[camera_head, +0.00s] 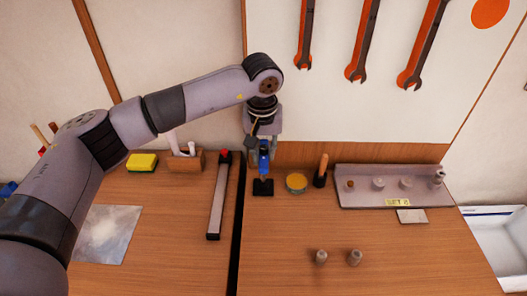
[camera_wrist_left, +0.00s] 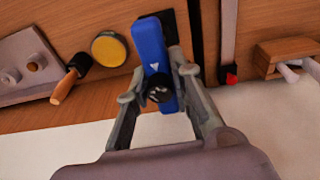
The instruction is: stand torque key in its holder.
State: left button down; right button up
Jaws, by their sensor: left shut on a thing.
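My left gripper (camera_head: 263,143) points down over the back of the bench and is shut on the blue torque key (camera_head: 264,158). The key hangs roughly upright, and its lower end is right at the black block-like holder (camera_head: 262,188). I cannot tell whether it is in the holder or just above it. In the left wrist view, the key (camera_wrist_left: 153,50) lies between the fingers (camera_wrist_left: 160,88), with a round black part towards the camera. It covers part of the dark holder (camera_wrist_left: 171,27). My right gripper is not in view.
A yellow-topped round tin (camera_head: 296,182) and a wooden-handled tool (camera_head: 322,165) stand just right of the holder. A grey rack (camera_head: 375,198) with several pegs is further right. Two small grey pieces (camera_head: 321,257) (camera_head: 354,257) stand in front. A long bar (camera_head: 218,200) lies left.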

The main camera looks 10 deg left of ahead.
pick_arm(q)
jog(key=shift+f, duration=0.1)
jog(key=shift+f+b, duration=0.75)
jog(key=shift+b, duration=0.1)
jog(key=c, duration=1.6)
grip_release()
jog(key=shift+o, duration=0.6)
jog(key=o, duration=0.5)
